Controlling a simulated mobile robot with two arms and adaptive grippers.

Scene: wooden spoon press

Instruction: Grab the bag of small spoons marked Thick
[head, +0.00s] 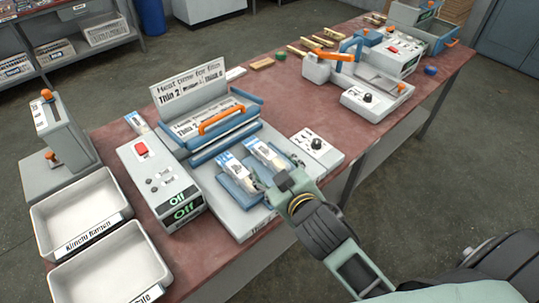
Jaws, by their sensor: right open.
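Two clear bags of small spoons with blue-and-white tops lie side by side on the blue bed of the heat press: a left bag (234,168) and a right bag (264,152). Another similar bag (138,122) lies behind the control box at the left. The print on the bags is too small to read, so I cannot tell which says Thick. My right gripper (277,183) is open at the near end of the right bag and hides part of it. I cannot tell whether it touches the bag. My left gripper is not in view.
The press has an orange handle (221,119) and a sign (191,101) behind it. A control box (158,180) reading Off stands left of the press. Two white trays (38,215) are at the front left. Another machine (360,80) stands at the back right.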

